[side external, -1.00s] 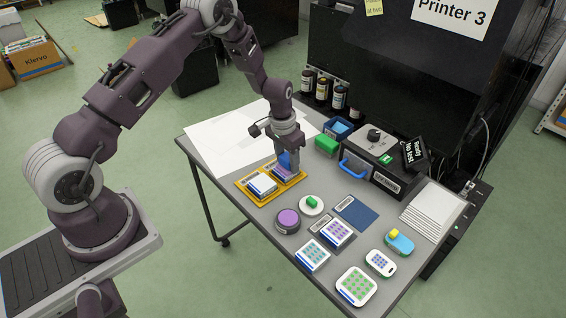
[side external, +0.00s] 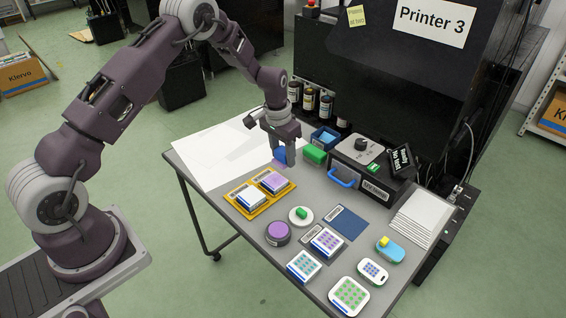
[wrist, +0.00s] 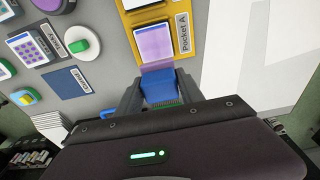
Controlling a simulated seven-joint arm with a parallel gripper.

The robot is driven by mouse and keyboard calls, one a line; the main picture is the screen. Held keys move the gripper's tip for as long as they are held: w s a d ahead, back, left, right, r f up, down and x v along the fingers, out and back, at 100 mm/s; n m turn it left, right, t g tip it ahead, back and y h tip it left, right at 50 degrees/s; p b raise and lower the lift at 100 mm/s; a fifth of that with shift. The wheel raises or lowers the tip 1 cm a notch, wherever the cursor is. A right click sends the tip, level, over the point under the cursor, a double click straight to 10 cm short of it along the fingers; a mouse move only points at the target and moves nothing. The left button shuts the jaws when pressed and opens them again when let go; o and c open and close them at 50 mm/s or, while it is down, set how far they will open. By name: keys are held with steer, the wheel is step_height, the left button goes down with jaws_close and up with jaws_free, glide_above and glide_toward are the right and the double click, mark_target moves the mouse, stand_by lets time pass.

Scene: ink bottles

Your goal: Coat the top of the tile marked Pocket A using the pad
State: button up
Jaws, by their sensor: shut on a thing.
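My gripper (side external: 284,156) is shut on the blue-handled pad (side external: 279,154), whose lower part looks purple. In the wrist view the pad (wrist: 158,88) sits between the fingers with its purple part toward the tray. The yellow tray (side external: 236,203) holds two tiles side by side. The tile at the label Pocket A (wrist: 184,34) has a purple top (wrist: 154,42); it also shows in the side view (side external: 275,181). The other tile (side external: 251,197) has a white top and blue edge. The pad is beyond the tray, apart from the Pocket A tile.
A green block (side external: 315,153) is close to the gripper's right. A black-and-grey machine with a blue handle (side external: 342,177) stands further right. A purple round pot (side external: 278,232), white disc with green knob (side external: 301,215), and several patterned tiles lie in front. White sheets (side external: 205,155) cover the left table.

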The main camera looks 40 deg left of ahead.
steer(key=shift+r, duration=0.45)
steer(key=shift+r, duration=1.5)
